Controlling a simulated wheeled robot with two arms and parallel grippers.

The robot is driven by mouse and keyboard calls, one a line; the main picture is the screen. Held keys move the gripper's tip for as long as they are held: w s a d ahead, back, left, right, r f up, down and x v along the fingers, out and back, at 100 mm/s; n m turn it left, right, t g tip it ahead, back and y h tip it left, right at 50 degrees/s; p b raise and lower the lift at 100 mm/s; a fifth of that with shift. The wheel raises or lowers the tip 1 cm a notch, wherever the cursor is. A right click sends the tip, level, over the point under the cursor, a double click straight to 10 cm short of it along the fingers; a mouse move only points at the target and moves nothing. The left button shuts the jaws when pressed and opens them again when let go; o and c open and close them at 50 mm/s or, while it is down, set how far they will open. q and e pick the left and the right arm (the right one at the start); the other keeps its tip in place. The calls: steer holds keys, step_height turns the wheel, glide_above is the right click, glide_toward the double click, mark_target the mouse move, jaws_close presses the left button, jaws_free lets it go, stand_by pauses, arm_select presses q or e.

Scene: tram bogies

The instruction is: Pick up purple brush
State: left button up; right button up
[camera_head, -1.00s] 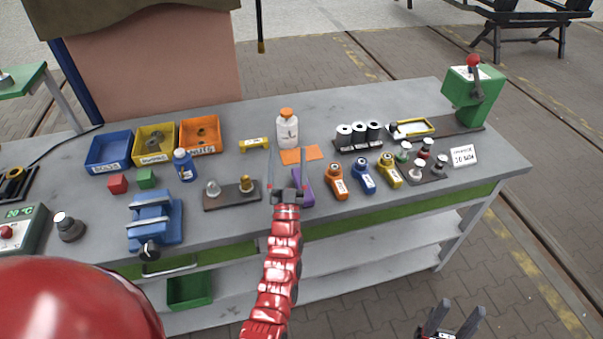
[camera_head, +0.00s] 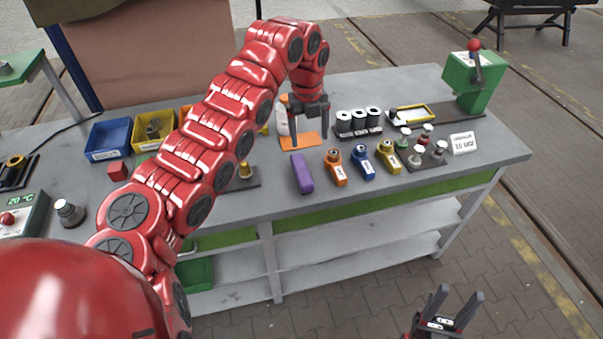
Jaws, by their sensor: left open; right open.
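The purple brush (camera_head: 302,174) lies on the grey workbench, left of an orange tool (camera_head: 335,167). Its bristles, if any, do not show. My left gripper (camera_head: 310,143) is open and empty, fingers pointing down, above the orange pads (camera_head: 298,139) just behind the brush. It does not appear to touch the brush. My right gripper (camera_head: 456,304) is open and empty, low in front of the bench at the right.
Blue (camera_head: 361,162) and yellow (camera_head: 387,155) tools stand right of the orange one. Black-and-white cylinders (camera_head: 359,121) stand behind them. A white bottle (camera_head: 282,122) is partly hidden by my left arm. A green press (camera_head: 472,82) stands at the back right.

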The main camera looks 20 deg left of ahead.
arm_select(q)
steer(key=s, duration=0.1)
steer(key=p, duration=0.5)
glide_toward(305, 178)
steer(key=shift+m+g, duration=0.3)
steer(key=f, duration=0.5)
steer(key=shift+d+f, duration=0.2)
steer(key=shift+f, duration=0.3)
steer(key=f+p, duration=0.1)
steer(key=f, duration=0.2)
steer(key=f+p, duration=0.1)
steer(key=shift+w+f+p, duration=0.15)
steer(key=shift+w+p, duration=0.1)
steer(key=shift+p, duration=0.05)
steer(key=shift+f, duration=0.25)
jaws_close()
